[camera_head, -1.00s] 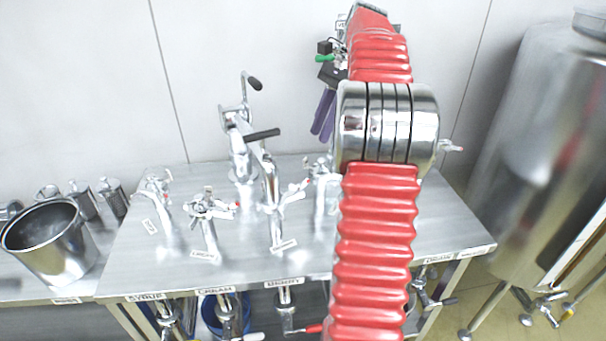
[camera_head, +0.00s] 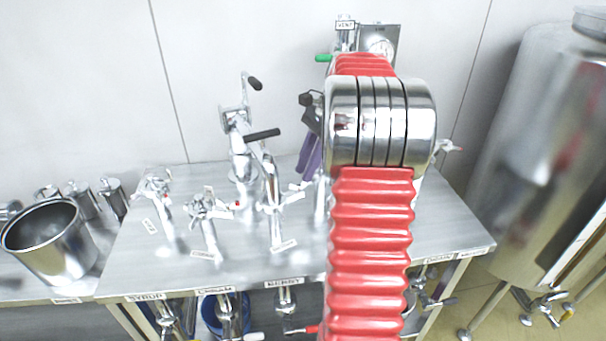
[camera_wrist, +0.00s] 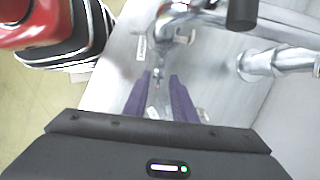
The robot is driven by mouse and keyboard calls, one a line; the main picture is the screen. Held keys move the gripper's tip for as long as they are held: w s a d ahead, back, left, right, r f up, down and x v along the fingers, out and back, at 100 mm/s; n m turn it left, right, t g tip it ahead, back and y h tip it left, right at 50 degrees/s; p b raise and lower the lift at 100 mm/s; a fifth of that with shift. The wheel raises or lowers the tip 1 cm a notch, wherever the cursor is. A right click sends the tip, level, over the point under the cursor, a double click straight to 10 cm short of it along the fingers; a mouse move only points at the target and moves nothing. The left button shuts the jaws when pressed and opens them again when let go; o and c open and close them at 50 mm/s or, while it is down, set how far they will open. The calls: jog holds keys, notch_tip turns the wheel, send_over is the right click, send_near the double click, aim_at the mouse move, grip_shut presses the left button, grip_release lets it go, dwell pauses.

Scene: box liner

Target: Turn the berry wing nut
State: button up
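Metal stand pipes with wing nuts stand in a row on the steel table. The one behind the "BERRY" edge label (camera_head: 284,283) carries a wing nut (camera_head: 275,205), small in the head view; I take it as the berry one. My gripper (camera_head: 308,160) has purple fingers, partly hidden by my red arm, above and right of that pipe. In the wrist view my gripper (camera_wrist: 158,88) is open, its fingers apart. Small shiny metal parts show beyond and between the fingertips, blurred; I cannot tell which fitting they belong to. No contact is visible.
A tall chrome fixture with black handles (camera_head: 262,134) rises behind the berry pipe. Wing nuts at left (camera_head: 207,208) stand nearby. A steel pot (camera_head: 48,240) is far left and a large tank (camera_head: 545,150) right. A green-handled valve (camera_head: 323,58) is on the back wall.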

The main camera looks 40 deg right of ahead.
aim_at(299, 185)
jog(key=shift+x, duration=1.15)
jog(key=shift+c, duration=0.4)
grip_shut()
jog(key=shift+a, duration=0.1)
